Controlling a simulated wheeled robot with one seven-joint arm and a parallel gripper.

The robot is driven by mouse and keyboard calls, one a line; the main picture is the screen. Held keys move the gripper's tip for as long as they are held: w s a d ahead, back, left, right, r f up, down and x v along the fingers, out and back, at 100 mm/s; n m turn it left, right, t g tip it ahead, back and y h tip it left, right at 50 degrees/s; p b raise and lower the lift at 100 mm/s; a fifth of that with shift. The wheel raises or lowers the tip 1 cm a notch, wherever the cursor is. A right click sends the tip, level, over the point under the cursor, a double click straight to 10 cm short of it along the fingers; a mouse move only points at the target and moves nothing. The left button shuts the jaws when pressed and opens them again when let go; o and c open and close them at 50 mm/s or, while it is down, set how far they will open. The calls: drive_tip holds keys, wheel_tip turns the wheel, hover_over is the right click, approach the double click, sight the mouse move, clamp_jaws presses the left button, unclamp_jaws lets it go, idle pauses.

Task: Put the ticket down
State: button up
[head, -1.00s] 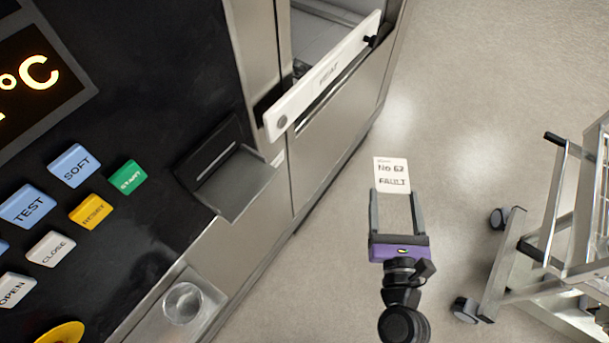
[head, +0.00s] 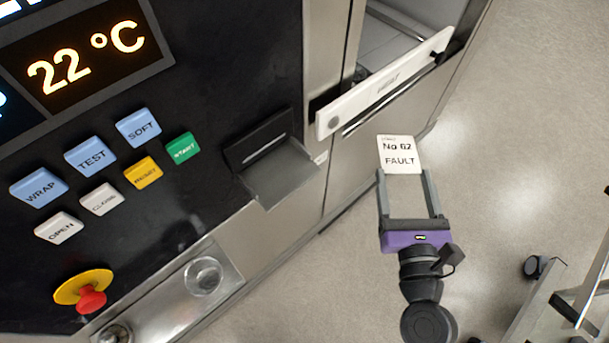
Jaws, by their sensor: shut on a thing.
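The ticket (head: 399,154) is a small white card with black print, reading "No 62" or similar and "FAULT". My gripper (head: 404,176) is shut on its lower edge and holds it up with the print facing the camera. The ticket is in the air to the right of the machine front, below the white labelled bar in the picture. It looks apart from the machine, though the depth is hard to judge. The fingers stand at the card's two lower corners.
A slot with a small metal tray (head: 277,181) juts from the machine left of my gripper. The panel carries buttons, a 22 °C display (head: 85,62) and a red stop knob (head: 91,299). A white bar (head: 385,82) crosses the opening. A wheeled metal cart (head: 575,305) stands lower right.

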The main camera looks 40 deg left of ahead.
drive_tip(key=s+a+r+n+g+y, duration=0.3)
drive_tip(key=s+a+r+n+g, duration=0.1)
drive_tip(key=r, duration=0.5)
drive_tip(key=s+a+r+n+g+y, duration=0.2)
drive_tip(key=s+a+r+n+g, duration=0.2)
drive_tip(key=s+a+r+g, duration=0.2)
drive_tip(key=s+r+g, duration=0.2)
drive_tip(key=s+r, duration=0.1)
drive_tip(key=s, duration=0.1)
drive_tip(key=shift+s+a+r+y, duration=0.2)
drive_tip(key=shift+s+a+y, duration=0.1)
drive_tip(key=shift+y, duration=0.1)
drive_tip(key=shift+f, duration=0.1)
wheel_tip(320, 180, down, 20)
drive_tip(key=shift+r, duration=0.25)
drive_tip(key=shift+f, duration=0.15)
drive_tip(key=shift+f, duration=0.1)
drive_tip(key=o, duration=1.3)
